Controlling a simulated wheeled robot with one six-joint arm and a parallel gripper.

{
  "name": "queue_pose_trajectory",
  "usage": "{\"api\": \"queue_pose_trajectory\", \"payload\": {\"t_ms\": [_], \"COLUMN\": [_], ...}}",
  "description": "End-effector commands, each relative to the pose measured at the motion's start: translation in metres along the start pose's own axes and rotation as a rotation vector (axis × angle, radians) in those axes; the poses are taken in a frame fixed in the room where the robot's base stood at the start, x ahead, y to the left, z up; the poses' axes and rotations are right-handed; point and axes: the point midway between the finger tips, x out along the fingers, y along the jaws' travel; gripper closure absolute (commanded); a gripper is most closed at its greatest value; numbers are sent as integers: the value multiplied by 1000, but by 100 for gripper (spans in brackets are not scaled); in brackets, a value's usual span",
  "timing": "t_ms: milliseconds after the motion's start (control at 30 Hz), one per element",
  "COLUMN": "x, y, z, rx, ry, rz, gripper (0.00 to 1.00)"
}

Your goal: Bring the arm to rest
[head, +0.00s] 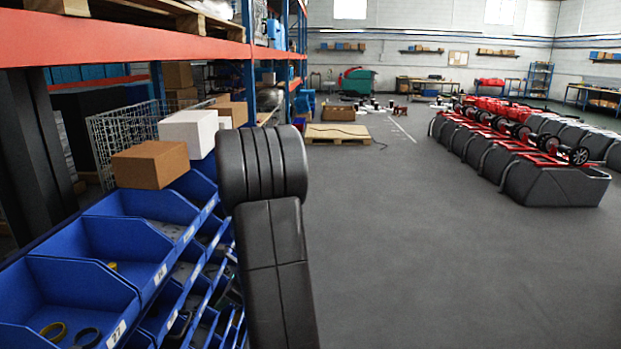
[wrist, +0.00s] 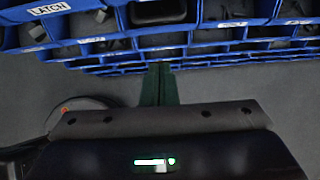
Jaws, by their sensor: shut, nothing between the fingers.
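My arm (head: 270,235) rises in the head view as dark grey links beside the blue bins, with a thick ribbed joint at its upper end. My gripper is not seen in the head view. In the wrist view my gripper (wrist: 158,68) shows as two narrow dark green fingers close together, shut and empty. They point toward the rows of blue bins (wrist: 225,47), with grey floor to either side. I cannot tell the exact gap between the fingertips and the bins.
Blue bins (head: 125,232) fill the rack at left, close to my arm. A cardboard box (head: 149,165) and a white box (head: 188,127) sit above them. Grey tanks with red frames (head: 553,180) stand at right. The floor (head: 430,265) between is clear. A pallet (head: 338,134) lies farther back.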

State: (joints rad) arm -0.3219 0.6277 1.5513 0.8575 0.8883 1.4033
Motion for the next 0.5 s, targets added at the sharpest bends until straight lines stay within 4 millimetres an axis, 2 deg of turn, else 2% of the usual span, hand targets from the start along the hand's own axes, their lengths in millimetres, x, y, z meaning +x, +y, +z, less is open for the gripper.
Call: {"api": "queue_pose_trajectory", "payload": {"t_ms": [400, 500], "x": [81, 96], "y": [1, 1], "z": [-1, 4], "rx": [1, -1], "ry": [2, 1], "rz": [3, 1], "gripper": [100, 100]}}
